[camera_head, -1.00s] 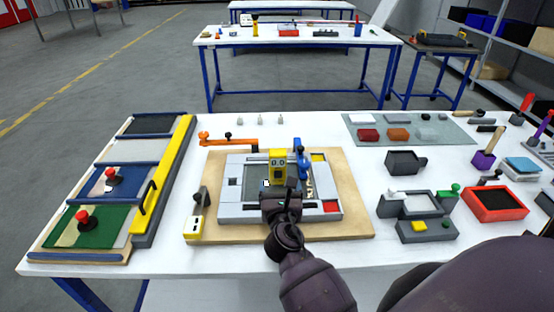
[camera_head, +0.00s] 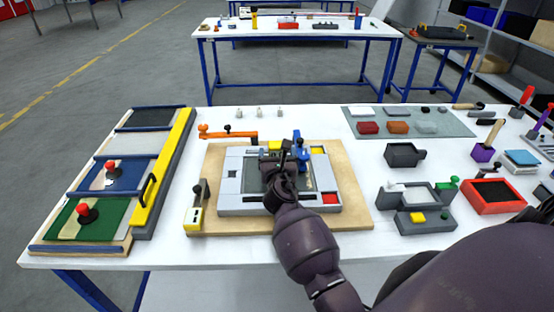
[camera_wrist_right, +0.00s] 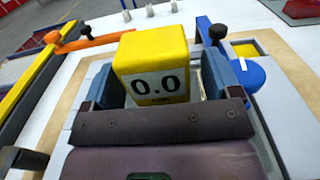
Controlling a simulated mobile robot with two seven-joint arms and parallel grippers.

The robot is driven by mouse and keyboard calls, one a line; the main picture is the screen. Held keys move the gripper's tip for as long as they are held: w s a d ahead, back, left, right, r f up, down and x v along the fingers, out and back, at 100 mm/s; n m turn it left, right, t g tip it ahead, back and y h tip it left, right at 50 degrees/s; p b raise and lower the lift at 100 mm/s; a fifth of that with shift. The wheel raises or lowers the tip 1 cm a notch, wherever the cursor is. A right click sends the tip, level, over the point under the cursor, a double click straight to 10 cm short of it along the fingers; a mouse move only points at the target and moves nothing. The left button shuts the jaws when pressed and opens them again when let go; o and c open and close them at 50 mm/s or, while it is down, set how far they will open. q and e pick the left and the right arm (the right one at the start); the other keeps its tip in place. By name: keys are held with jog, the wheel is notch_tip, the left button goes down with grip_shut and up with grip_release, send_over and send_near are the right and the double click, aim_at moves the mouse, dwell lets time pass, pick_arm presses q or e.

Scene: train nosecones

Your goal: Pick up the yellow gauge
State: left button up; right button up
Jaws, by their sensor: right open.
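The yellow gauge (camera_wrist_right: 155,58) is a yellow block with a white display reading 0.0. It fills the middle of the right wrist view. My right gripper (camera_wrist_right: 158,82) is open, with one blue-grey finger on each side of the gauge; contact cannot be told. In the head view, my right gripper (camera_head: 284,160) is over the grey fixture (camera_head: 232,195) and hides most of the gauge. Only a yellow part of it (camera_head: 272,147) shows past the gripper. My left gripper is not in view.
The fixture lies on a wooden board (camera_head: 355,205) on the white table. A blue clamp (camera_head: 298,145) stands close to the gripper's right, and an orange lever (camera_head: 228,133) lies behind. A yellow-black gauge-like tool (camera_head: 195,212) is at the board's left. Grey trays (camera_head: 408,198) stand right.

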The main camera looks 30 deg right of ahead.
jog(key=shift+w+d, duration=0.1)
jog(key=shift+w, duration=0.1)
jog(key=shift+r, duration=0.1)
jog(key=c, duration=1.2)
